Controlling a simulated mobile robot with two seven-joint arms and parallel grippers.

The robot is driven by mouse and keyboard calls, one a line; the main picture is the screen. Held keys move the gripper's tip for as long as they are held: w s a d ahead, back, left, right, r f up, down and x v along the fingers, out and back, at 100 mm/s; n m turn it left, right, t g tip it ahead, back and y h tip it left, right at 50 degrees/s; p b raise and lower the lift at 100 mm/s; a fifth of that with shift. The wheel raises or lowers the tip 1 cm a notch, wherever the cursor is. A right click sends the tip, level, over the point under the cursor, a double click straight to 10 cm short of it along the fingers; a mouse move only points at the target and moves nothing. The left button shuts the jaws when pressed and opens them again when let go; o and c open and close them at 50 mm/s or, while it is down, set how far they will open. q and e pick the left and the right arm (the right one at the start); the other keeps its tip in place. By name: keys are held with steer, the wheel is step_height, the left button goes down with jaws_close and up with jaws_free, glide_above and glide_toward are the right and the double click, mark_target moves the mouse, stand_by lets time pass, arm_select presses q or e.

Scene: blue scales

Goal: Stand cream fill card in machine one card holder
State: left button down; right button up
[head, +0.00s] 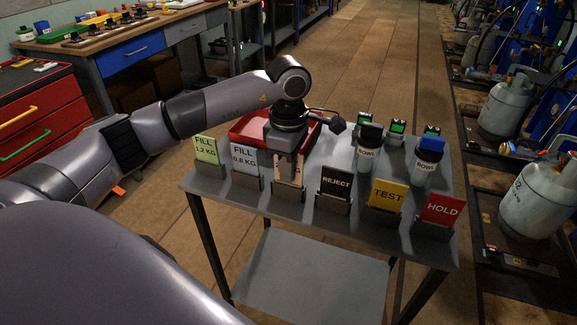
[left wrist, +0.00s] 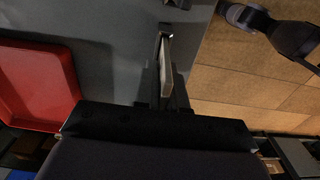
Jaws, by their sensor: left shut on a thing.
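The cream fill card (head: 289,172) stands at the front edge of the grey table, with its base at a small grey holder (head: 288,192). My left gripper (head: 286,160) comes down on it from above and is shut on its upper part, hiding most of its print. In the left wrist view the card shows edge-on (left wrist: 166,65) between the fingers (left wrist: 167,92). I cannot tell whether the card is still seated in its holder. Machines with scales and gas cylinders line the right side; I cannot tell which is machine one or make out its card holder. My right gripper is not in view.
Beside it stand a green card (head: 206,150), a pale blue card (head: 243,159), a black REJECT card (head: 336,185), a yellow TEST card (head: 387,195) and a red HOLD card (head: 442,209). A red tray (head: 247,126) lies behind. Cylinders (head: 507,105) stand right; the aisle floor (head: 370,60) is clear.

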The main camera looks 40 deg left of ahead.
arm_select(q)
steer(key=shift+f+b, duration=0.35)
steer(key=shift+f, duration=0.2)
steer(key=c, duration=1.1)
jaws_free()
step_height(320, 180, up, 7)
steer(key=shift+r, duration=0.1)
